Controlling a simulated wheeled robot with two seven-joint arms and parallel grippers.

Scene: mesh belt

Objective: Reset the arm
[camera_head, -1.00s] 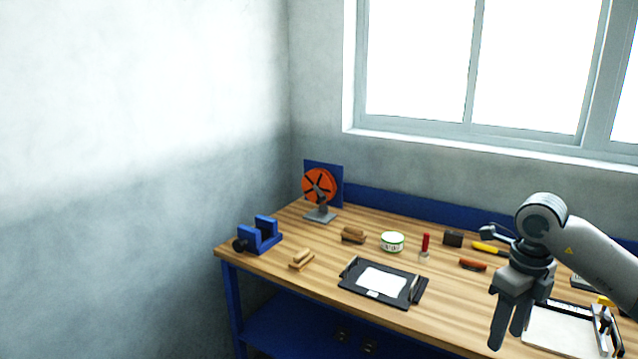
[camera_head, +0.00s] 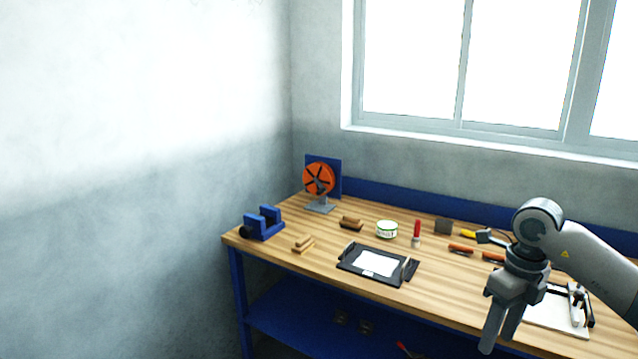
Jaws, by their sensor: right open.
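My right gripper (camera_head: 499,338) hangs at the lower right in the head view, its fingers pointing down and apart. It is open with nothing between the fingers. It appears in front of the workbench's front edge, left of a white clipboard-like board. My right arm (camera_head: 590,258) comes in from the right edge. My left gripper is out of view.
A wooden workbench (camera_head: 330,268) with blue legs carries a blue vise (camera_head: 263,225), an orange reel (camera_head: 319,179), a black-framed tray (camera_head: 348,267), a white-green tin (camera_head: 387,229), a red-handled tool (camera_head: 417,229) and a white board (camera_head: 550,318). A window is behind.

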